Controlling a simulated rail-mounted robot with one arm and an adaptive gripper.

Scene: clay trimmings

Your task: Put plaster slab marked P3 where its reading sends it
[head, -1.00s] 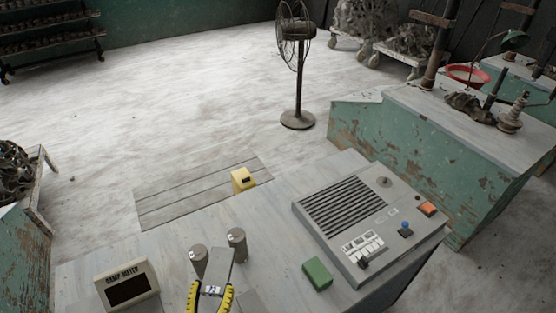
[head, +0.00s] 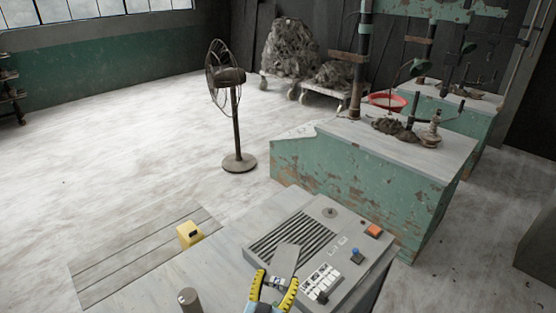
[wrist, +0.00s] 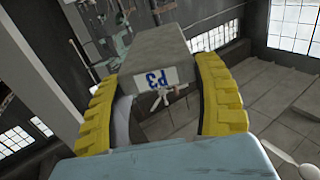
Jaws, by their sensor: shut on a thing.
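The grey plaster slab marked P3 (wrist: 158,55) is held between the yellow ridged fingers of my gripper (wrist: 158,95) in the wrist view. Its blue "P3" label shows upside down there. In the head view my gripper (head: 275,283) is shut on the slab (head: 285,258), low in the picture. The slab sticks up in front of the grey console (head: 318,225), covering part of its slotted grille. I cannot tell its height above the bench. The damp meter is out of view.
The console has an orange button (head: 373,230), a blue knob (head: 356,254) and white keys. A grey cylinder (head: 189,299) stands left of my gripper. A fan (head: 236,120) and a green workbench (head: 355,185) stand behind.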

